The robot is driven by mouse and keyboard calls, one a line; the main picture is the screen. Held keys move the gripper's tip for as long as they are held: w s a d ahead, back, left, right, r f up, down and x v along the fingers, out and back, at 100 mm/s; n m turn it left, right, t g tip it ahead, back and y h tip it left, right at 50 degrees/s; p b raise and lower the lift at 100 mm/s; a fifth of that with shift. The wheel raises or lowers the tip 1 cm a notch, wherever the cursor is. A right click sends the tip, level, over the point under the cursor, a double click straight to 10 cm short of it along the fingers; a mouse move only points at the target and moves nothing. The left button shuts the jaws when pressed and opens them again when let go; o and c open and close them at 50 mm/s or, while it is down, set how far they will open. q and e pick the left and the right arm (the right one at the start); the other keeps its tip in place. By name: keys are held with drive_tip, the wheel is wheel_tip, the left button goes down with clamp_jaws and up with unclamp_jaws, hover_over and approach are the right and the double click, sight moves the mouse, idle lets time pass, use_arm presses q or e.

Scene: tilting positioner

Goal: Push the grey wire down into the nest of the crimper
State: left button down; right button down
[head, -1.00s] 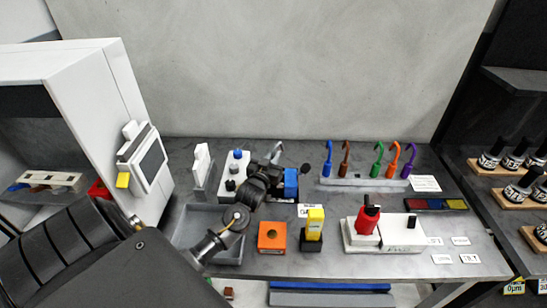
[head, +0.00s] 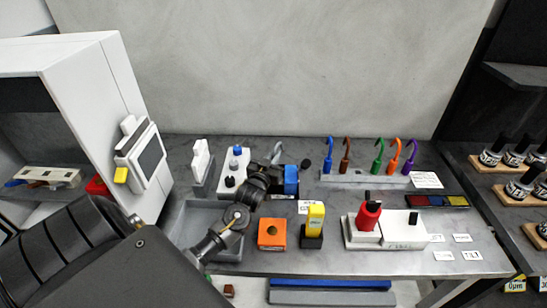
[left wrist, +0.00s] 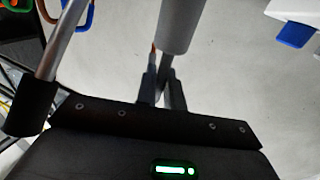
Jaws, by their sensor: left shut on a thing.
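The crimper is taken to be the blue block (head: 291,179) on a dark base at the back middle of the bench, with a black-knobbed lever beside it. My left gripper (head: 274,176) is at its left side, close against it. The gripper is shut on the grey wire (head: 277,150), whose curved top shows above the fingers. In the left wrist view a thick grey cylinder (left wrist: 180,25), likely the wire, runs up from the fingers (left wrist: 161,92). The nest and the wire's lower end are hidden, so I cannot tell how deep it sits. My right gripper is not in view.
A rack (head: 365,181) with several coloured hooked wires stands to the right. A white block with knobs (head: 236,165) stands to the left. An orange block (head: 271,233), a yellow piece (head: 315,218) and a white fixture with a red part (head: 367,219) stand in front.

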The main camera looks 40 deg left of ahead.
use_arm(q)
drive_tip(key=shift+f+b, duration=0.7)
drive_tip(key=shift+f, duration=0.45)
drive_tip(key=c, duration=1.4)
unclamp_jaws()
drive_tip(key=shift+c, duration=0.2)
drive_tip(key=shift+s+d, duration=0.1)
drive_tip(key=shift+s, duration=0.15)
drive_tip(key=b+v, duration=0.3)
drive_tip(key=v, duration=0.7)
drive_tip(key=shift+s+r, duration=0.1)
drive_tip(key=shift+r, duration=0.1)
